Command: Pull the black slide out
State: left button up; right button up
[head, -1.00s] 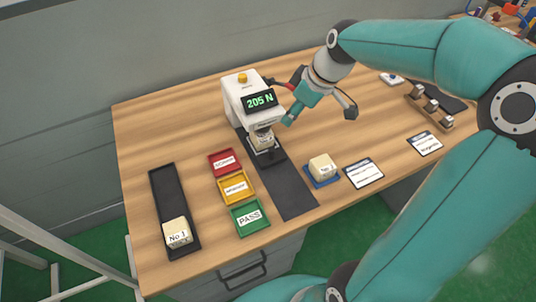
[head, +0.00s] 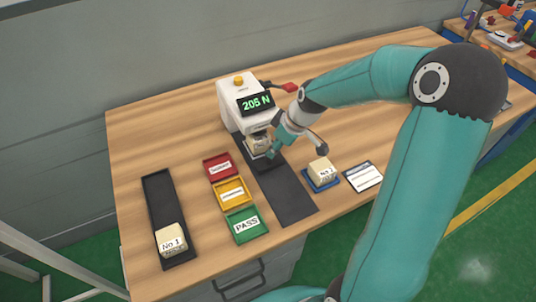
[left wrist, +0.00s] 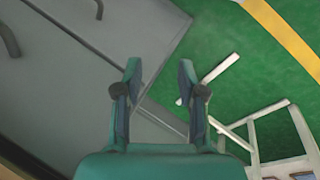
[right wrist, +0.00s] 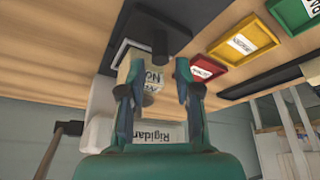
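The white press (head: 248,110) stands at the back of the table and reads 205 N. The black slide (head: 265,162) sits at its foot, with a pale mattress block (head: 257,146) on it under the press head. My right gripper (head: 273,154) is right by the front of the slide and partly hides it. In the right wrist view the slide (right wrist: 152,30) and the block (right wrist: 134,72) lie just beyond my spread fingers. One finger overlaps the block; I cannot tell whether it touches. My left gripper (left wrist: 160,78) is open and empty over the floor beside the grey cabinet.
Red (head: 219,166), yellow (head: 231,193) and green PASS (head: 244,224) trays stand left of the dark strip (head: 285,197). A black tray (head: 160,204) holds block No 1 (head: 171,239). Block No 2 (head: 320,170) sits on a blue tray to the right, with a label card (head: 362,177) beside it.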

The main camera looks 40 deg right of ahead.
jog(key=x, duration=0.5)
jog(key=shift+w+f, duration=0.15)
jog(key=shift+f, duration=0.2)
jog(key=shift+c, duration=0.3)
grip_shut()
